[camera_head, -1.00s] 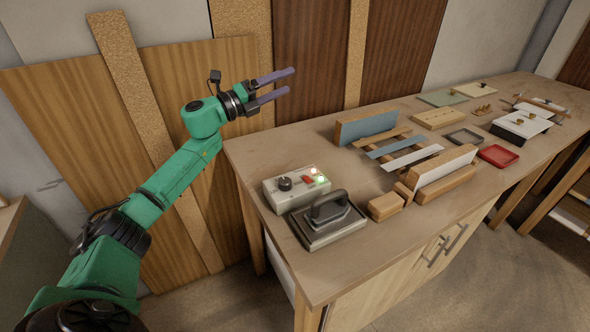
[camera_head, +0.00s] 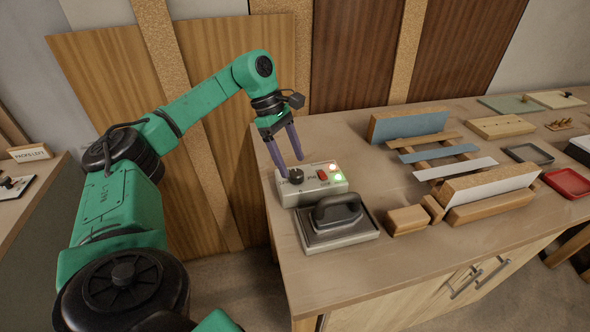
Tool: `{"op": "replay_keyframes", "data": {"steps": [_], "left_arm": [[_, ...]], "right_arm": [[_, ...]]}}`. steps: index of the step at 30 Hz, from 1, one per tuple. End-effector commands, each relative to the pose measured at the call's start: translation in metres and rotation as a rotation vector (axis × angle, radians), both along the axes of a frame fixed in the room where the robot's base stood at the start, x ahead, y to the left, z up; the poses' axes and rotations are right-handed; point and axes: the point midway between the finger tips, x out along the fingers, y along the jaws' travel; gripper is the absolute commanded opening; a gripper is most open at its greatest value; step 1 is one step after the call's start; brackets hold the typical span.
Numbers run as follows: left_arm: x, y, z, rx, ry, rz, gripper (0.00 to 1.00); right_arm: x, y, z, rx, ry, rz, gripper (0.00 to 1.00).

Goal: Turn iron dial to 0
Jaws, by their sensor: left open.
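The iron's control box (camera_head: 312,186) is light grey and sits at the left end of the bench. Its round black dial (camera_head: 296,176) is on the left part of the top. A red switch (camera_head: 322,175), a lit pale lamp and a lit green lamp (camera_head: 337,177) are to its right. The dial's setting is too small to read. The iron (camera_head: 338,219) rests on its plate in front of the box. My left gripper (camera_head: 291,167) is open, pointing down, with its purple fingers just above or beside the dial; I cannot tell whether they touch it. My right gripper is not in view.
Wooden blocks (camera_head: 407,219) stand right of the iron. Blue and white strips and a white-faced panel (camera_head: 492,186) lie further right, with a red tray (camera_head: 569,183) beyond. The bench front (camera_head: 330,275) is clear. A side table with a small sign (camera_head: 30,153) stands at left.

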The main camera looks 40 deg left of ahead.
Motion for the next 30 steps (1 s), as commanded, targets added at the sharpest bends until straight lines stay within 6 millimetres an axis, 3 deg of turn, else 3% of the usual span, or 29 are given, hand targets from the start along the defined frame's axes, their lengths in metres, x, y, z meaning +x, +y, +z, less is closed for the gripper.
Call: {"op": "replay_keyframes", "data": {"steps": [5,13,14,19,20,30], "left_arm": [[0.002,-0.01,-0.023,-0.001,0.001,0.0,0.76],[0.002,-0.011,-0.027,-0.001,-0.002,0.002,0.76],[0.002,-0.011,-0.027,-0.001,-0.002,0.002,0.69],[0.002,-0.011,-0.026,-0.001,-0.001,0.0,0.04],[0.002,-0.011,-0.026,-0.001,-0.001,0.0,0.0],[0.002,-0.011,-0.027,-0.001,-0.001,0.038,0.0]], "right_arm": [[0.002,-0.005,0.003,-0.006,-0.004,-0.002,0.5],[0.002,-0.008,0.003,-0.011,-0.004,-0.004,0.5],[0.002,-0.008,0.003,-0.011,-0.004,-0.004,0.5],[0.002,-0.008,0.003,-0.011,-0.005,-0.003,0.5],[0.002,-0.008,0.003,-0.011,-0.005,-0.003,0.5],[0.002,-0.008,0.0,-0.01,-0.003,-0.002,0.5]]}}
